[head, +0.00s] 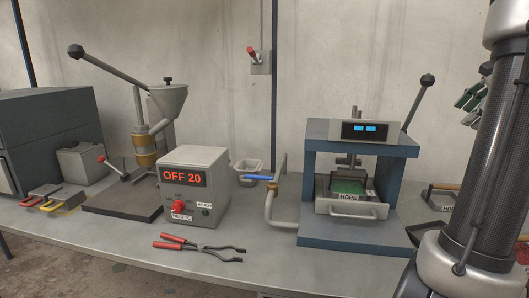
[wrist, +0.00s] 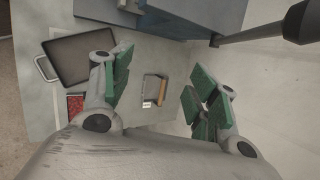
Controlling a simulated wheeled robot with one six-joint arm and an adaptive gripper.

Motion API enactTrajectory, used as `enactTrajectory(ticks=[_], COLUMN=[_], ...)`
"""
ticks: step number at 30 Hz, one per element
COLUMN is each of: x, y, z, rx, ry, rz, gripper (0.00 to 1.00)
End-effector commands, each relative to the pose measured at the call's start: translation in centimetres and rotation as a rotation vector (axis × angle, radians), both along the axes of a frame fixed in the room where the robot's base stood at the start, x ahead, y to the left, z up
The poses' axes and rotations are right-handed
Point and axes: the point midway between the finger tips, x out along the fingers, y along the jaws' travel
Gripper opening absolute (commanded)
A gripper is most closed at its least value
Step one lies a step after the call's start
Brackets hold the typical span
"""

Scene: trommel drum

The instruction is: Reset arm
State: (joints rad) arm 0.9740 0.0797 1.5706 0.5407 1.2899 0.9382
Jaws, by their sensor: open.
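My gripper (wrist: 160,92) is open and empty in the wrist view, with its green-padded fingers spread apart. In the head view my gripper (head: 474,93) shows at the right edge, partly hidden behind my own arm. It is raised in front of the wall, to the right of the blue press (head: 310,175).
A control box (head: 195,185) reads OFF 20. Red-handled pliers (head: 200,246) lie in front of it. A hopper machine (head: 160,110) with a long lever stands behind. The press lever (head: 415,100) rises near my gripper. A dark tray (wrist: 45,70) shows at left in the wrist view.

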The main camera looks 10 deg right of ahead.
Motion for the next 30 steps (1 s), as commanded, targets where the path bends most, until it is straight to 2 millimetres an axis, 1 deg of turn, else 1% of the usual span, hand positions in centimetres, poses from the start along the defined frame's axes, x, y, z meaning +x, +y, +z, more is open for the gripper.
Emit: enactTrajectory(ticks=[1, 2, 3, 5, 6, 8, 9, 12, 15, 18, 20, 21, 25, 30], x=[-0.7, -1.2, -2.0, -3.3, -4.3, -5.9, -6.9, -9.6, -11.9, -13.4, -13.5, -13.4, -13.0, -12.8], y=[2.6, 4.1, 6.3, 9.7, 12.0, 15.1, 17.0, 21.3, 24.8, 27.5, 28.8, 29.4, 30.8, 31.2], z=[-1.3, -2.1, -3.3, -4.9, -6.0, -7.5, -8.5, -10.7, -12.7, -13.7, -13.5, -13.1, -12.3, -12.4], rx=[-0.096, -0.16, -0.245, -0.37, -0.447, -0.547, -0.607, -0.736, -0.818, -0.876, -0.91, -0.935, -0.974, -0.975], ry=[0.034, 0.054, 0.082, 0.12, 0.14, 0.164, 0.177, 0.187, 0.176, 0.135, 0.095, 0.067, 0.015, 0.006], rz=[0.146, 0.246, 0.388, 0.617, 0.767, 0.978, 1.108, 1.383, 1.556, 1.669, 1.711, 1.73, 1.775, 1.791], gripper=[0.59, 0.59, 0.59, 0.59, 0.59, 0.59, 0.59, 0.59, 0.59, 0.59, 0.59, 0.59, 0.59, 0.59])
